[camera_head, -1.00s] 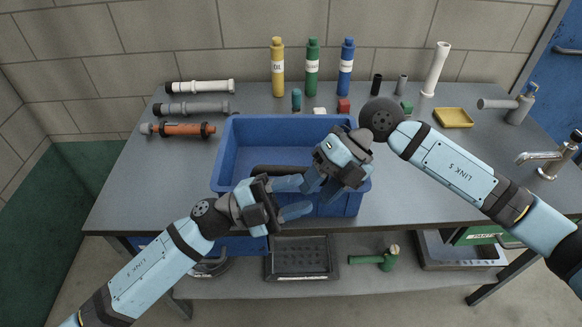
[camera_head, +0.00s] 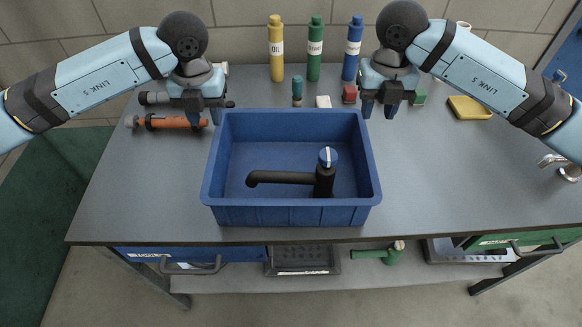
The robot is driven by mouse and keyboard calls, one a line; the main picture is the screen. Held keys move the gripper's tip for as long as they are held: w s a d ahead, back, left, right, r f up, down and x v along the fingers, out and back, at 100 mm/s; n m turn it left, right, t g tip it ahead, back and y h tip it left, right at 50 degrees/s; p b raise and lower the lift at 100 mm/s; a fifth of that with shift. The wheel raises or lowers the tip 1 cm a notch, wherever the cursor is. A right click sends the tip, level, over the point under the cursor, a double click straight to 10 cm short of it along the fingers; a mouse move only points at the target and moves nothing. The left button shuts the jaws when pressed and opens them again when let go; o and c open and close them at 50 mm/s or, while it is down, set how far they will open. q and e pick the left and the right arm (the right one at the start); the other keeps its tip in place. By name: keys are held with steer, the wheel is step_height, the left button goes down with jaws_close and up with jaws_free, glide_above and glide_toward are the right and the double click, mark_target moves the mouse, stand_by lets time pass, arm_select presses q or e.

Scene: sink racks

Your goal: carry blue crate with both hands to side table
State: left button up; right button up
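The blue crate (camera_head: 290,215) stands upright near the front edge of the grey table. My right gripper (camera_head: 378,112) is above the back right corner, fingers also pointing down and apart, and empty. Neither gripper visibly holds the crate. I cannot identify the side table in this view.
Oil (camera_head: 276,50), green (camera_head: 314,50) and blue (camera_head: 353,50) bottles stand behind the crate. An orange-and-black tube (camera_head: 170,122) lies left of it. A yellow tray (camera_head: 469,108) and a tap (camera_head: 563,165) are on the right. The tabletop right of the crate is mostly clear.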

mark_target(219, 160)
arm_select(q)
steer(key=shift+s, duration=0.1)
arm_select(e)
steer(key=shift+s, duration=0.1)
